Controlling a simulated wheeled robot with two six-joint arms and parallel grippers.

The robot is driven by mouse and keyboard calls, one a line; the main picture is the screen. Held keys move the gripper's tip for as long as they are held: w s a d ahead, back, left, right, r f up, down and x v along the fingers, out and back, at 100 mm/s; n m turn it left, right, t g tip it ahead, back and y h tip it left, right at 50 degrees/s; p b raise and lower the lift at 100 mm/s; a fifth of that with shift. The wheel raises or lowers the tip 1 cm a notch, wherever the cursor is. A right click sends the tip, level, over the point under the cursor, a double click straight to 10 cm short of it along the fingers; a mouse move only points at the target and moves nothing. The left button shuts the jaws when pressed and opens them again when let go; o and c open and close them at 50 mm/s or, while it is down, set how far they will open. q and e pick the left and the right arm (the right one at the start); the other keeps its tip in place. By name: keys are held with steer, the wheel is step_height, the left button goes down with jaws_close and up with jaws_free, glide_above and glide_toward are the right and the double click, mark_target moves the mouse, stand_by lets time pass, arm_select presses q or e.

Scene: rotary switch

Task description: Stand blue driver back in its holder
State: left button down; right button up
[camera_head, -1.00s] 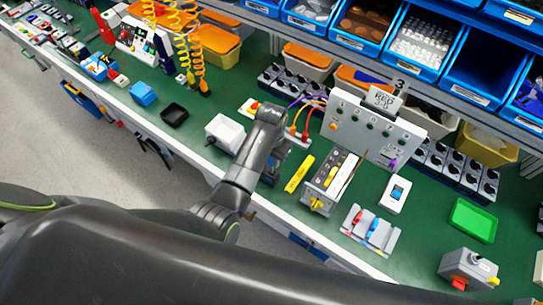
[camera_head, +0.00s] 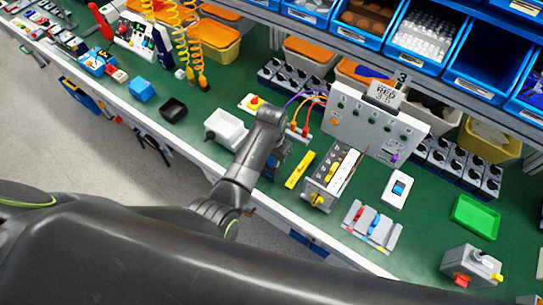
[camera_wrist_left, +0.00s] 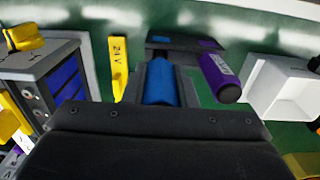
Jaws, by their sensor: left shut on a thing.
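My left gripper (camera_wrist_left: 160,88) is shut on the blue driver (camera_wrist_left: 160,80), whose handle shows between the fingers in the left wrist view. A dark grey holder plate (camera_wrist_left: 188,43) lies just beyond the driver. A purple driver (camera_wrist_left: 222,78) with a pale label stands beside the blue one, at the plate's right end. The blue driver's lower end is hidden, so I cannot tell whether it is in a hole. In the head view my left gripper (camera_head: 276,160) is over the green bench, left of a yellow tester, and my arm hides most of the holder.
The yellow tester (camera_head: 299,169) and a grey terminal module (camera_head: 331,180) stand close on the right. A white box (camera_head: 226,129) is close on the left. A panel (camera_head: 372,125) with cables stands behind. A rack (camera_head: 371,226) with red and blue parts is farther right.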

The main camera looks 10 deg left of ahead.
arm_select(q)
steer(key=shift+f+b, duration=0.9)
steer(key=shift+f, duration=0.8)
steer(key=c, duration=1.1)
jaws_free()
steer(key=shift+r, duration=0.1)
step_height(320, 180, up, 10)
steer(key=shift+w+r+b, duration=0.1)
steer(key=shift+b, duration=0.4)
step_height(320, 180, up, 6)
steer(key=p, duration=0.2)
steer(key=shift+f+p, duration=0.2)
steer(key=shift+p, duration=0.1)
steer(key=shift+r+p, duration=0.75)
steer(key=shift+f, duration=0.1)
